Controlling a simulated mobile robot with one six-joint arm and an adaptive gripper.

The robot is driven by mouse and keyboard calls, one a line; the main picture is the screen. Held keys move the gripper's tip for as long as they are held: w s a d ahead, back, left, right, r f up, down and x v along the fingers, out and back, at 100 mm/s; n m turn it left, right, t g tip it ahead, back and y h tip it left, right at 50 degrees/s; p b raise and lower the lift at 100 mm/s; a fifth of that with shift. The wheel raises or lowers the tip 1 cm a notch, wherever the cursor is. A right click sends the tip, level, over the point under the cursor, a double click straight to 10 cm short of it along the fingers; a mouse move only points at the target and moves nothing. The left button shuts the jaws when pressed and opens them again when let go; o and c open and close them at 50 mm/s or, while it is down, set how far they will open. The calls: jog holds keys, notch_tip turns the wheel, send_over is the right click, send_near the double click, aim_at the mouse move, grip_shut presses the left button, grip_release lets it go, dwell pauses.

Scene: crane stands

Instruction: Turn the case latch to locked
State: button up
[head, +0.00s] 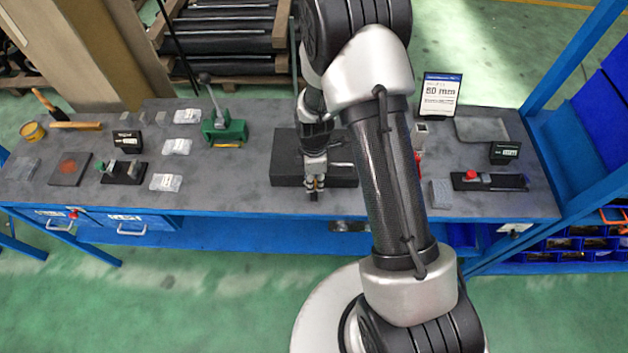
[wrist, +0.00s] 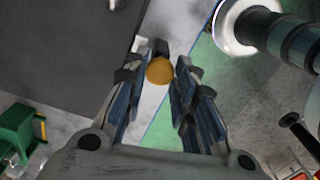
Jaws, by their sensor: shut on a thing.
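The dark flat case (head: 285,160) lies on the workbench near its middle, and it fills the upper left of the wrist view (wrist: 70,45). My gripper (head: 314,195) points down at the front edge of the case. In the wrist view my gripper (wrist: 163,75) has its fingertips closed in on a round orange-yellow knob (wrist: 160,71), which looks like the case latch. A small dark piece (wrist: 160,47) shows just beyond the knob. The knob is hidden in the head view, and I cannot tell which way the latch is turned.
A green vise-like tool (head: 225,131) stands left of the case. The bench's blue front edge (head: 270,212) is close to my gripper.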

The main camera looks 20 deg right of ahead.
jog(key=m+b, duration=0.2)
jog(key=m, duration=0.3)
jog(key=shift+m, duration=0.3)
jog(key=m+b, duration=0.1)
jog(key=m, duration=0.4)
dwell(0.4)
jog(key=o, duration=1.1)
jog(key=shift+r, duration=0.1)
notch_tip(320, 180, up, 12)
jog(key=shift+f, duration=0.1)
